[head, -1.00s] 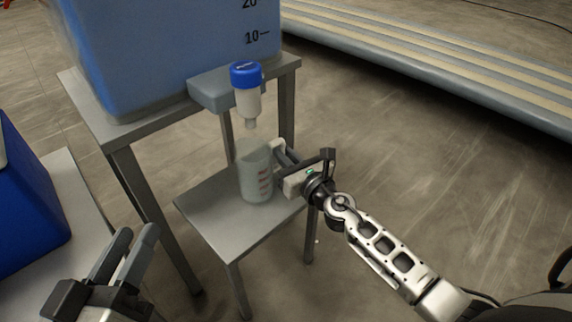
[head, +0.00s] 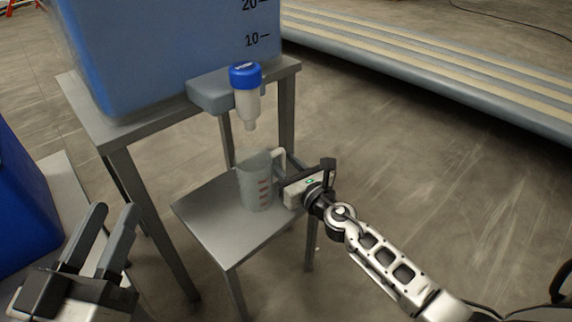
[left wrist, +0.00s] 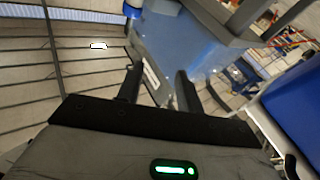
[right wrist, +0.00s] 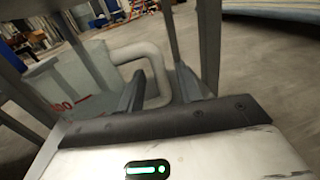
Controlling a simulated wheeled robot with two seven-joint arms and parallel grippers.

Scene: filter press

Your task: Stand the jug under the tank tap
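The clear jug (head: 254,185) with red markings stands upright on the lower grey shelf (head: 215,218). Its mouth appears to be below the tank tap (head: 247,108), which has a blue cap and a pale nozzle. The jug's handle (head: 279,160) faces right. My right gripper (head: 288,172) is at the handle. In the right wrist view the handle (right wrist: 155,62) passes between its fingers (right wrist: 160,88), which look apart; contact is unclear. My left gripper (head: 108,235) is open and empty, at the lower left, away from the jug.
The blue tank (head: 170,50) stands on the grey upper stand (head: 120,128), whose legs border the shelf. Another blue container (head: 25,200) is at the left. A striped platform (head: 430,65) lies at the back right. Floor to the right is free.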

